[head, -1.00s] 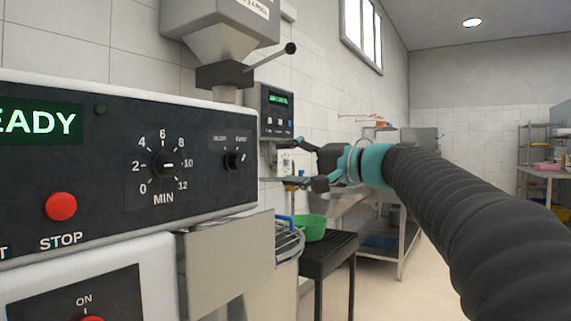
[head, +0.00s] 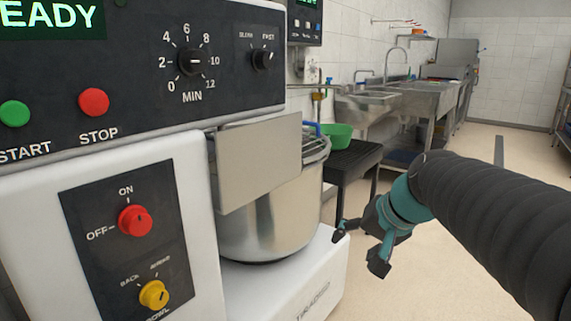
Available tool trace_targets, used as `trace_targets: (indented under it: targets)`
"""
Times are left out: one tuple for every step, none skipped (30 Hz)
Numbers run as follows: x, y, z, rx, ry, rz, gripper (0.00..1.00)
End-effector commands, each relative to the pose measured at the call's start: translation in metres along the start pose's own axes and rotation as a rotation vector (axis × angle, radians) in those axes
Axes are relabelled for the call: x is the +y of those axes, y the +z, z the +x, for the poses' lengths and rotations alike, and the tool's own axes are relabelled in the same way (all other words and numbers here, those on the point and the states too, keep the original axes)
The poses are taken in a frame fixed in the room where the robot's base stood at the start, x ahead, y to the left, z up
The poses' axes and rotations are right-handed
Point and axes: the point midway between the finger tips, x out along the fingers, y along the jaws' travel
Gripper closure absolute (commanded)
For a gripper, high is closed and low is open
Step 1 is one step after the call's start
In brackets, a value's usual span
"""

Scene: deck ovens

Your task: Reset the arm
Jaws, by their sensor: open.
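My gripper (head: 361,246) is open and empty at the end of my arm, which enters from the right. Its two dark fingers are spread, over the floor in the picture and just right of the mixer's white base. The large mixer (head: 133,189) fills the left side. Its panel shows a timer dial (head: 194,61), a green start button (head: 15,113), a red stop button (head: 94,102), a red on/off knob (head: 135,220) and a yellow bowl knob (head: 154,295).
The steel mixing bowl (head: 275,218) stands behind a metal guard plate (head: 258,160). A green bowl (head: 337,134) sits on a black stand (head: 362,156). A steel sink counter (head: 428,100) runs along the wall. Open floor lies beyond my arm.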

Motion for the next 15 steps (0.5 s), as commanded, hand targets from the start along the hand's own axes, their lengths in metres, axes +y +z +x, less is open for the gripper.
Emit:
trace_targets:
  targets:
    - [0.018,0.029,0.001,-0.014,0.066,-0.050,0.33]
    - [0.030,0.045,0.002,-0.021,0.106,-0.080,0.33]
    - [0.044,0.064,0.002,-0.030,0.155,-0.119,0.33]
    - [0.053,0.078,0.003,-0.036,0.187,-0.149,0.33]
    - [0.063,0.091,0.003,-0.042,0.219,-0.179,0.33]
    - [0.075,0.107,0.002,-0.046,0.256,-0.216,0.33]
    - [0.083,0.119,0.001,-0.048,0.280,-0.245,0.33]
    - [0.090,0.129,0.001,-0.051,0.301,-0.271,0.33]
    - [0.098,0.142,0.000,-0.052,0.323,-0.302,0.33]
    - [0.102,0.150,-0.001,-0.052,0.335,-0.322,0.33]
    - [0.105,0.158,-0.002,-0.051,0.342,-0.339,0.33]
    - [0.108,0.166,-0.003,-0.047,0.347,-0.355,0.33]
    - [0.108,0.170,-0.005,-0.041,0.345,-0.363,0.33]
    - [0.107,0.173,-0.006,-0.035,0.341,-0.369,0.33]
    - [0.105,0.175,-0.009,-0.023,0.335,-0.377,0.33]
